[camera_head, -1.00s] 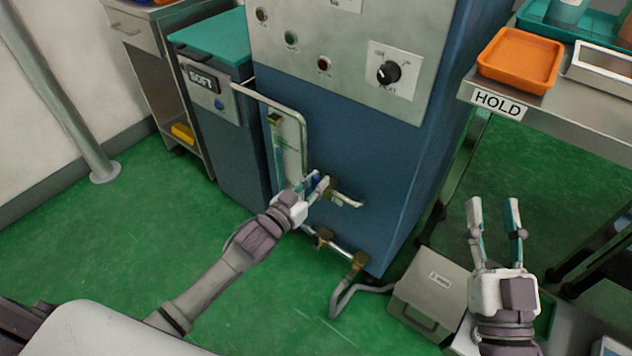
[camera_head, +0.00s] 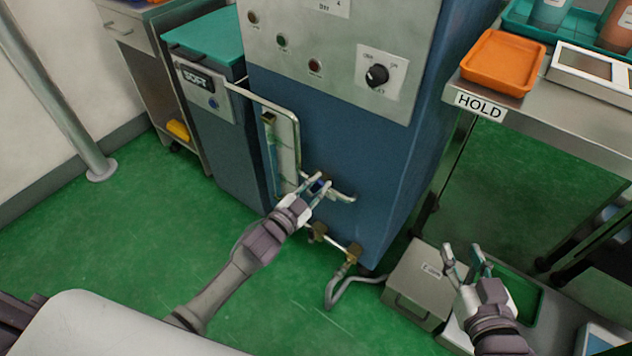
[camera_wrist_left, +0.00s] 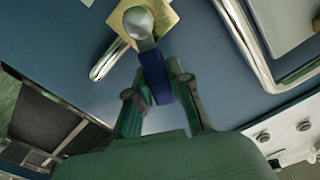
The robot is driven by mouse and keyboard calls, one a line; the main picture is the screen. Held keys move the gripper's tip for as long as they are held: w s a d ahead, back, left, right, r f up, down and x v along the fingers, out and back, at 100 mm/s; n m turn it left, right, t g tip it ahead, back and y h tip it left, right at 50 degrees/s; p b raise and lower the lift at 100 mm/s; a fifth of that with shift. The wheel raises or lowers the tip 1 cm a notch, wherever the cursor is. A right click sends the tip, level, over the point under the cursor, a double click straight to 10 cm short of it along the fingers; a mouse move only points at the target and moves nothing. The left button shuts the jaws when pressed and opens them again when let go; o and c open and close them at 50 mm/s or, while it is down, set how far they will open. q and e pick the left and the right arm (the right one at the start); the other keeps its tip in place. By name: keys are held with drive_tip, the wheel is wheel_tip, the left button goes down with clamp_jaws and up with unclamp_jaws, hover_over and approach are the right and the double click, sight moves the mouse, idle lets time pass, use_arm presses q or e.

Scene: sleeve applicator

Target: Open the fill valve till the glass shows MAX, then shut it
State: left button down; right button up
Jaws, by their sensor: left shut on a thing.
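The fill valve is a brass fitting on the front of the blue machine, with a blue lever (camera_wrist_left: 153,75) and a bent metal spout (camera_head: 342,195). My left gripper (camera_head: 318,182) is shut on the blue lever. In the left wrist view the fingers of the left gripper (camera_wrist_left: 160,98) lie on either side of the lever, below the brass plate (camera_wrist_left: 125,18). The level glass (camera_head: 272,155) stands left of the valve behind a bent metal guard rail. Its level and MAX mark are too small to read. My right gripper (camera_head: 464,254) is open and empty at lower right.
The guard rail (camera_head: 298,130) stands close to my left gripper. Brass pipe fittings (camera_head: 352,254) and a hose (camera_head: 331,290) are below. A grey box (camera_head: 414,285) is left of my right gripper. The table labelled HOLD (camera_head: 480,106) carries an orange tray (camera_head: 502,62). Green floor is free at left.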

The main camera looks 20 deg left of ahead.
use_arm(q)
drive_tip(key=c, duration=1)
unclamp_jaws()
drive_tip(key=shift+c, duration=0.2)
drive_tip(key=v, duration=1.2)
